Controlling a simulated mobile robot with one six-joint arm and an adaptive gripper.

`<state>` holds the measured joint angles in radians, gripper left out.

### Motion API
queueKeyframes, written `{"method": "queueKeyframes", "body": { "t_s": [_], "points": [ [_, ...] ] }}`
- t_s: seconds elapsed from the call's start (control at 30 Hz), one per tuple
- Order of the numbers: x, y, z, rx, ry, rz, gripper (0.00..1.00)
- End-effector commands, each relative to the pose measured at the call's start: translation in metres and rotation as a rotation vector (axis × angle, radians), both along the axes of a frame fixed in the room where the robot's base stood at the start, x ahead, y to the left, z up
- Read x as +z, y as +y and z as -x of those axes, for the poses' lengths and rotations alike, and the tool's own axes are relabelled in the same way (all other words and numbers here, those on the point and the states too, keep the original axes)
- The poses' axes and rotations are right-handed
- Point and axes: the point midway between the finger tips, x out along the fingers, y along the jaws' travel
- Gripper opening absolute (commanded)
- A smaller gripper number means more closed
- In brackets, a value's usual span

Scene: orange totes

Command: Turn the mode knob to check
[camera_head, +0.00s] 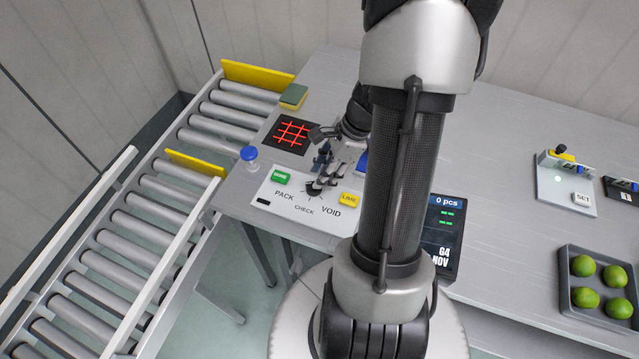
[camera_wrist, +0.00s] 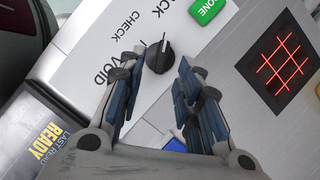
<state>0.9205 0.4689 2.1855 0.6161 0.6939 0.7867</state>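The mode knob (camera_wrist: 160,57) is a round black dial with a white mark, on a white panel (camera_head: 262,200) labelled PACK, CHECK and VOID. In the wrist view its mark points up, toward the PACK label (camera_wrist: 158,8) rather than the CHECK label (camera_wrist: 125,28). My gripper (camera_wrist: 158,72) is open, with its blue-padded fingers apart on either side of the knob in that view. Whether they touch it I cannot tell. In the head view the knob (camera_head: 314,189) shows just below my gripper (camera_head: 322,170), which partly covers the panel.
A green DONE button (camera_head: 280,176) and a yellow button (camera_head: 349,199) flank the knob. A black pad with a red grid (camera_head: 288,134) lies behind. A blue-topped item (camera_head: 249,157) stands left, beside the roller conveyor (camera_head: 150,215). A display (camera_head: 442,235) and a lime tray (camera_head: 566,272) are right.

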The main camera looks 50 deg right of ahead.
Motion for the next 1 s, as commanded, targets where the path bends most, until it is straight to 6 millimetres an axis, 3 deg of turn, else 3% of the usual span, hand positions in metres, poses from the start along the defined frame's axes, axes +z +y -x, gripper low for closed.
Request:
{"method": "queueKeyframes", "body": {
  "t_s": [0.03, 0.2, 0.57, 1.0],
  "points": [
    [-0.011, 0.003, -0.001, 0.002, 0.003, -0.001, 0.32],
    [-0.026, 0.008, -0.006, 0.001, 0.001, 0.000, 0.32],
    [-0.029, 0.010, -0.008, 0.001, 0.000, 0.002, 0.32],
    [-0.029, 0.009, -0.008, 0.001, 0.000, 0.002, 0.04]
  ]
}}
